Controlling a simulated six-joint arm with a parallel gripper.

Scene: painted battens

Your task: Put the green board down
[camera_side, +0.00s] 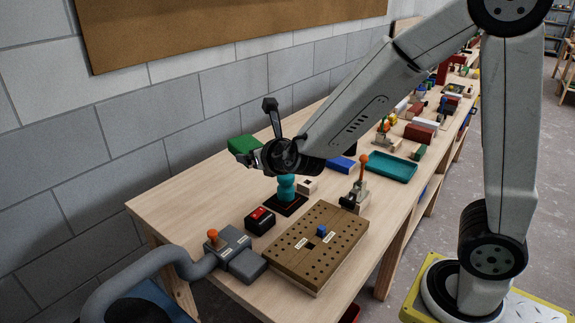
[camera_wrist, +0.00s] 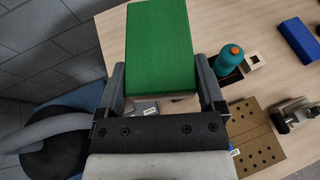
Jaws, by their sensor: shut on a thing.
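The green board (camera_side: 244,145) is a short, thick block, held in the air above the left part of the wooden table (camera_side: 185,199). My gripper (camera_side: 260,158) is shut on it. In the wrist view the green board (camera_wrist: 159,45) sits between the two grey fingers of my gripper (camera_wrist: 162,90), with its broad green face toward the camera. It hides part of the table behind it. A gap shows between the board and the tabletop in the side view.
A teal bottle-like object (camera_side: 286,190) stands on a dark base under my arm. A brown perforated board (camera_side: 340,243), a red-and-black box (camera_side: 260,220) and a grey clamp-like device (camera_side: 238,254) are nearer. A teal tray (camera_side: 390,167) lies right. The table's far-left area is clear.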

